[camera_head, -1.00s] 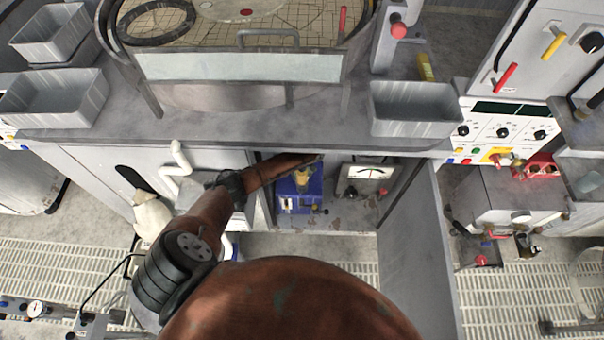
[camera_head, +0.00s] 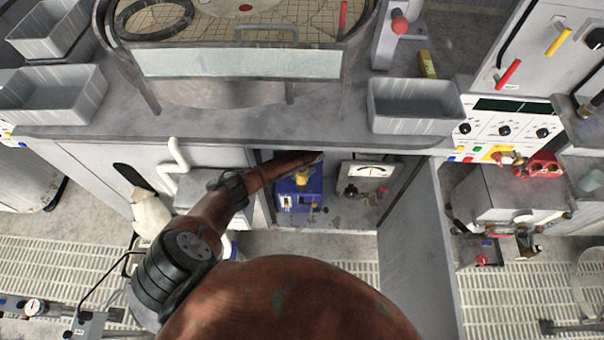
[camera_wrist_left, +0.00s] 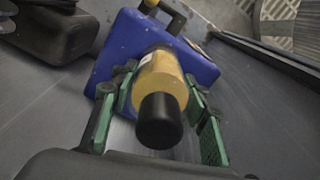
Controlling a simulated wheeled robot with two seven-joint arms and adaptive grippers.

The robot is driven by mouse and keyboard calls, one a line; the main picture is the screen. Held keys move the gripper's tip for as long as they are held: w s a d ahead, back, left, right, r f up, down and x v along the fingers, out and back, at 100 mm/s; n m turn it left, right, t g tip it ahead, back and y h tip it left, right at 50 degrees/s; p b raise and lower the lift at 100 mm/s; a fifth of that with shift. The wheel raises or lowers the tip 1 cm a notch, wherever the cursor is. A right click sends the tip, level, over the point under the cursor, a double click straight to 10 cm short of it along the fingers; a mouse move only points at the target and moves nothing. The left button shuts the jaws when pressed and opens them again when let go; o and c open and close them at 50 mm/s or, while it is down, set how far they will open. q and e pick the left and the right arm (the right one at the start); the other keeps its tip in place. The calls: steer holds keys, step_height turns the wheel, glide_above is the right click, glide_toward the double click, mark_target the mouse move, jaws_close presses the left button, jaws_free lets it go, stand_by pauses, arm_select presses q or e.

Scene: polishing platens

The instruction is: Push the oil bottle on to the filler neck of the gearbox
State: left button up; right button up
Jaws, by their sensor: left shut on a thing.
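The oil bottle (camera_wrist_left: 160,78) is yellow with a black end facing the left wrist camera. Its far end points at the blue gearbox (camera_wrist_left: 116,58) and overlaps it in view. The filler neck is hidden behind the bottle, so I cannot tell whether the two touch. My left gripper (camera_wrist_left: 158,122) has its green-padded fingers on both sides of the bottle and is shut on it. In the head view the gearbox (camera_head: 300,198) sits inside the open cabinet, with the yellow bottle (camera_head: 302,176) above it, partly covered by my left gripper (camera_head: 314,160). My right gripper is not in view.
A gauge box (camera_head: 368,172) stands right of the gearbox. The open cabinet door (camera_head: 415,250) bounds the right side, and the bench top (camera_head: 250,126) overhangs above. A white bent pipe (camera_head: 177,158) is at the left. Open floor grating lies in front.

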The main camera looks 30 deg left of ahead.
arm_select(q)
steer(key=shift+f, duration=0.5)
steer(key=o, duration=1.6)
steer(key=shift+c, duration=0.2)
step_height(320, 180, up, 12)
steer(key=shift+r, duration=0.1)
steer(key=shift+s, duration=0.15)
